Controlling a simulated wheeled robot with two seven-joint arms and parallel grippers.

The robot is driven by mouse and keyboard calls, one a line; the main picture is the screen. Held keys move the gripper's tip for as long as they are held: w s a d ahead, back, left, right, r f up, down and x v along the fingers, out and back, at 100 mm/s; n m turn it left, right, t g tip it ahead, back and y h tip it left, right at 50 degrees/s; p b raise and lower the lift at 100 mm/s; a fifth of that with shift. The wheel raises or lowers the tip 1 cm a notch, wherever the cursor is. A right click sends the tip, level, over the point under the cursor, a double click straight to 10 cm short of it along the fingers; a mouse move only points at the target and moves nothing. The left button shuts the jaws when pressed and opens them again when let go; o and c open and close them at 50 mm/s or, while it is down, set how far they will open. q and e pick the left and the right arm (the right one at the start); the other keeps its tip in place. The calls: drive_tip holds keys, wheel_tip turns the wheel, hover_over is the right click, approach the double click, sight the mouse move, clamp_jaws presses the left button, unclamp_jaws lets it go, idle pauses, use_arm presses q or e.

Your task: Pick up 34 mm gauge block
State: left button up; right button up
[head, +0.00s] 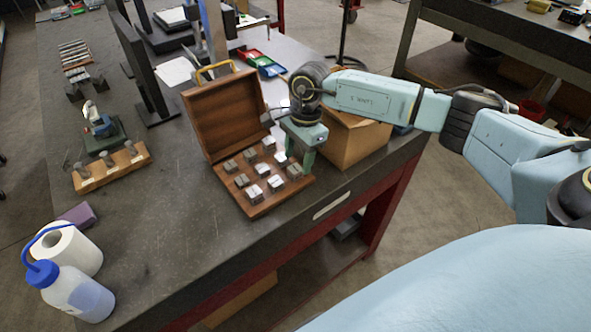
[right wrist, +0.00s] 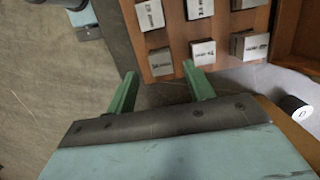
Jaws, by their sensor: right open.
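An open wooden case (head: 222,115) stands on the dark bench, holding several grey gauge blocks in rows, such as this block (head: 255,192). In the right wrist view, gauge blocks (right wrist: 203,52) with small dark markings sit in the case (right wrist: 178,56). The markings are too small to read, so I cannot tell which is the 34 mm block. My right gripper (head: 302,160) is at the right side of the case. In the right wrist view its green fingers (right wrist: 159,72) are apart, empty, at the case's edge. My left gripper is not in view.
A cardboard box (head: 357,143) stands close behind my right gripper. A wash bottle (head: 78,292), a paper roll (head: 70,250) and a wooden stand (head: 112,168) are at the left. The bench between them and the case is clear.

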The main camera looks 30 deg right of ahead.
sight(295, 173)
drive_tip(key=shift+a+f, duration=0.15)
drive_tip(key=shift+f, duration=0.55)
drive_tip(key=shift+a+f, duration=0.1)
drive_tip(key=shift+f, duration=0.6)
drive_tip(key=shift+w, duration=0.1)
clamp_jaws()
